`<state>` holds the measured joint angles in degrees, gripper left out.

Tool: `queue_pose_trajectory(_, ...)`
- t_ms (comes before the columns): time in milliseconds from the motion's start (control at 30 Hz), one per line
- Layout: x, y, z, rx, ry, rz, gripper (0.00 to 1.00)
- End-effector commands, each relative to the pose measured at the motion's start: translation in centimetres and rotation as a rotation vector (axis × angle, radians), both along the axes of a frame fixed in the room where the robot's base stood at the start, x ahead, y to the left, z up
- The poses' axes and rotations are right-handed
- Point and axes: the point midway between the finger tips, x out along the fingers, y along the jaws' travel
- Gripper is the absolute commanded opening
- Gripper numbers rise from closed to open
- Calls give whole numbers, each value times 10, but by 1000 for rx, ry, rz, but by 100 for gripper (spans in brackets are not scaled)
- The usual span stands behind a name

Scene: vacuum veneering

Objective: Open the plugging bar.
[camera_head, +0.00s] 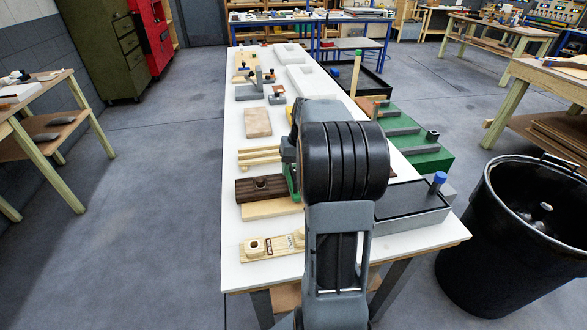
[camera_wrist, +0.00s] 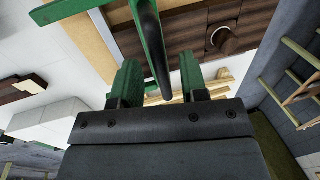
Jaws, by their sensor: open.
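My gripper (camera_wrist: 158,72) is open in the wrist view, with one green-faced finger on each side of a dark handle-like bar (camera_wrist: 149,38). The bar has a green edge and runs down between the fingers; I cannot tell whether either finger touches it. It may be the plugging bar, but no label shows. A green strip (camera_wrist: 65,9) lies at its upper left. In the head view my arm hides the gripper and most of the green part (camera_head: 291,183) beside that block.
A black bin (camera_head: 510,265) stands at the right front.

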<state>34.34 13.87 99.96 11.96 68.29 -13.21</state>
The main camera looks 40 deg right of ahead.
Motion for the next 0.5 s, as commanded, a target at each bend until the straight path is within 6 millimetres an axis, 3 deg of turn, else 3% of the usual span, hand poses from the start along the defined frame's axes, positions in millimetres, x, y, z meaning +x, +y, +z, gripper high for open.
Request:
queue_pose_trajectory(167,0,0,0,0,0,0,38)
queue_pose_trajectory(500,0,0,0,0,0,0,6)
